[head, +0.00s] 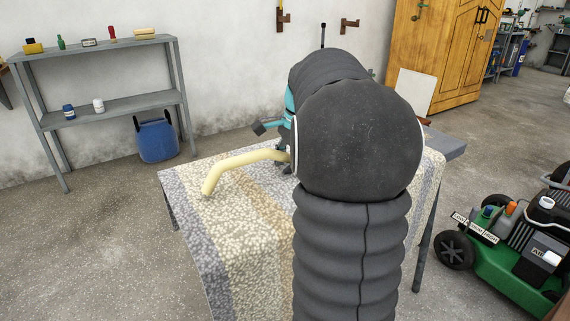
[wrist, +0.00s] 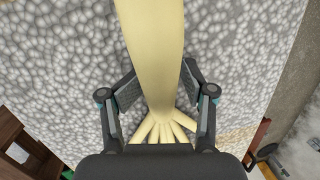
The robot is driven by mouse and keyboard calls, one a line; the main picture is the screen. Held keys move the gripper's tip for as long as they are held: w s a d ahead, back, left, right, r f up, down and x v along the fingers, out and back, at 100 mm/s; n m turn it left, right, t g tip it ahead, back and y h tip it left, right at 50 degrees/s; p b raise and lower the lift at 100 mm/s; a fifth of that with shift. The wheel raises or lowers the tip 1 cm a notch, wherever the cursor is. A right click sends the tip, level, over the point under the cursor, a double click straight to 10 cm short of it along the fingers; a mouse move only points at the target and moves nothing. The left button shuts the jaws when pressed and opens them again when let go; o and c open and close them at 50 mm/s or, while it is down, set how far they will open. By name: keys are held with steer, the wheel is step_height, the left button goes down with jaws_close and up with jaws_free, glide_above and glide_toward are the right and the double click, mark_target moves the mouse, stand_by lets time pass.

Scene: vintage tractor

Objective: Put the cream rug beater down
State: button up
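The cream rug beater (head: 242,163) sticks out to the left of my arm in the head view, its bent end over the rug-covered table. In the wrist view the rug beater (wrist: 152,50) runs down between the fingers of my gripper (wrist: 158,75), and its thin splayed rods show just above the palm. The fingertips sit against it on both sides, so my gripper looks shut on it. I cannot tell whether the beater touches the table.
A patterned rug (head: 237,225) covers the table and hangs over its front edge. Its left part is clear. A green machine (head: 505,265) stands at the right. A wooden cabinet (head: 435,50) is behind.

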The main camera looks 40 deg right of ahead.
steer(key=shift+d, duration=0.1)
steer(key=p+v, duration=0.2)
steer(key=v, duration=1.1)
steer(key=shift+r, duration=0.15)
steer(key=shift+w, duration=0.15)
